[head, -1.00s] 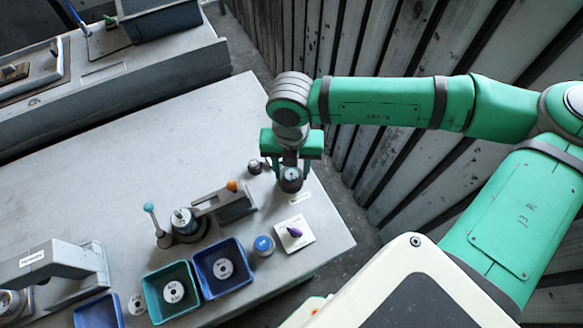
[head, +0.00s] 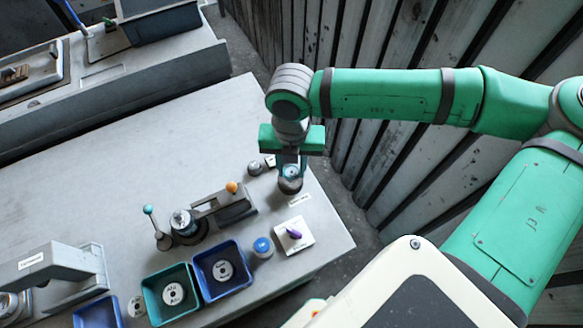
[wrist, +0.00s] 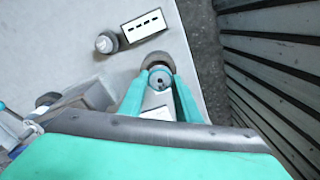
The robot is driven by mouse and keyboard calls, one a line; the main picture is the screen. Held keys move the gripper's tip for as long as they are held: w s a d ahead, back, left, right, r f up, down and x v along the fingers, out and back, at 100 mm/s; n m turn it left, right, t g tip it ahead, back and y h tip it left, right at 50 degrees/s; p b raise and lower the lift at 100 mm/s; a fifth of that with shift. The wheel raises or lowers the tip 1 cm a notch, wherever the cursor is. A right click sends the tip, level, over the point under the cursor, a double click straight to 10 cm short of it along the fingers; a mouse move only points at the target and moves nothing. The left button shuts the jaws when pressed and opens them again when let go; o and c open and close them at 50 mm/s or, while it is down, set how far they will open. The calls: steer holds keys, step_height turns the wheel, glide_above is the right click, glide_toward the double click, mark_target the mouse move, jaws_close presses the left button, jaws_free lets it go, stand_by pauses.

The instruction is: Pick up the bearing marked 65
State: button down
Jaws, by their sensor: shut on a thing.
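My gripper (head: 290,168) is over the right part of the table, shut on a small round grey part (head: 290,184). In the wrist view the two green fingers (wrist: 160,88) stand on either side of its round top (wrist: 160,80), which has a dark spot in the middle. A brownish round shape (wrist: 158,60) shows just beyond it; I cannot tell whether they touch. No 65 can be read on the held part.
A small knob-like part (head: 254,168) and a marked card (wrist: 146,25) are close by my gripper. The table's upper middle is clear; a slatted wall stands right.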

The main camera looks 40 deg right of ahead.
mark_target(291, 172)
steer(key=shift+w+r, duration=0.1)
steer(key=shift+r, duration=1.85)
